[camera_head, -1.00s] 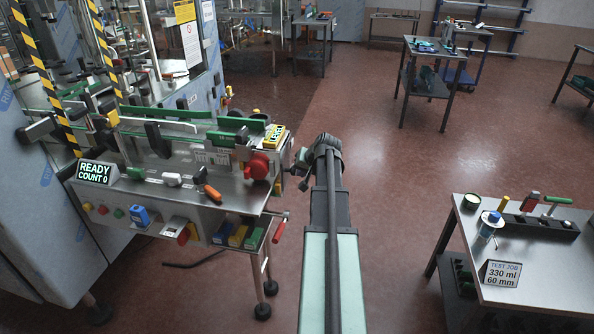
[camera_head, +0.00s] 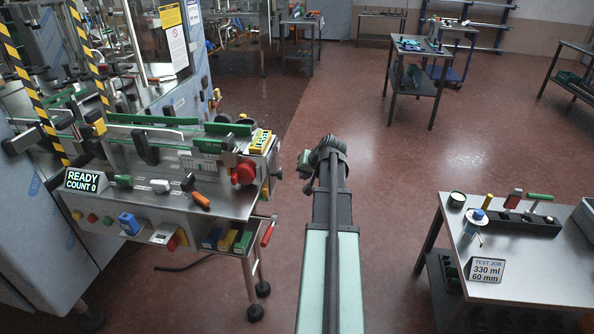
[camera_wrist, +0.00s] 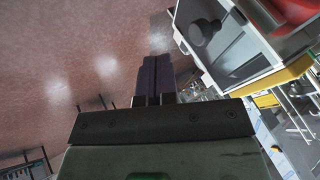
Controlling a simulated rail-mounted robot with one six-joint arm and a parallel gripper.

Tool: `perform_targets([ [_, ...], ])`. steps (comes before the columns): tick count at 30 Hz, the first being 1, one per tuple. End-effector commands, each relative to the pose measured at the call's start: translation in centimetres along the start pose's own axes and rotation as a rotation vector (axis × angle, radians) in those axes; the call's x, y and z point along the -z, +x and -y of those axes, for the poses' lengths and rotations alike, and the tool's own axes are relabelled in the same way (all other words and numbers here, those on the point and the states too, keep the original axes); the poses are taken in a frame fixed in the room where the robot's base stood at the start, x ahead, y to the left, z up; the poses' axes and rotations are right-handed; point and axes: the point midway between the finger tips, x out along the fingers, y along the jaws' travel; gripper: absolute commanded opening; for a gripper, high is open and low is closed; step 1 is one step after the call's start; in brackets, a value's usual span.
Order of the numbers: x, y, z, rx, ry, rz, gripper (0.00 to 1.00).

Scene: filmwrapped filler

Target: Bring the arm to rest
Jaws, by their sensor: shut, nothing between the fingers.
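My arm rises from the bottom middle of the head view, over the open floor between the filling machine and the right-hand table. My gripper shows in the wrist view (camera_wrist: 158,75); its two dark fingers are together with nothing between them. They point over bare red floor, with machine parts close on their right. In the head view the arm's far end hides the fingers.
The filling machine's bench (camera_head: 215,200) is left of my arm, with a red knob (camera_head: 244,173) and a "READY COUNT 0" display (camera_head: 82,180). A table (camera_head: 530,285) with a "TEST JOB 330 ml 60 mm" sign (camera_head: 486,271) stands right. Red floor (camera_head: 390,190) between is clear.

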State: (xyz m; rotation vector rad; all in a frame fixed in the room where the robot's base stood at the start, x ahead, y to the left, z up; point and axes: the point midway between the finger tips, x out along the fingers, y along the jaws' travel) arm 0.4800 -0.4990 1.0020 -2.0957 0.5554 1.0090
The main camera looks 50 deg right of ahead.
Motion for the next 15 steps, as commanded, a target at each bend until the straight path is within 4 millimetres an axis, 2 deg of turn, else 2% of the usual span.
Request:
perform_targets([
  [1, 0.4, -2.8, 0.8, -0.001, 0.001, -0.001, 0.0],
  [6, 0.1, -6.1, 0.7, -0.001, 0.0, -0.001, 0.0],
  [9, -0.1, -6.8, 0.6, -0.001, -0.001, 0.0, 0.0],
  [15, -0.2, -6.7, 0.4, 0.0, -0.001, 0.0, 0.0],
])
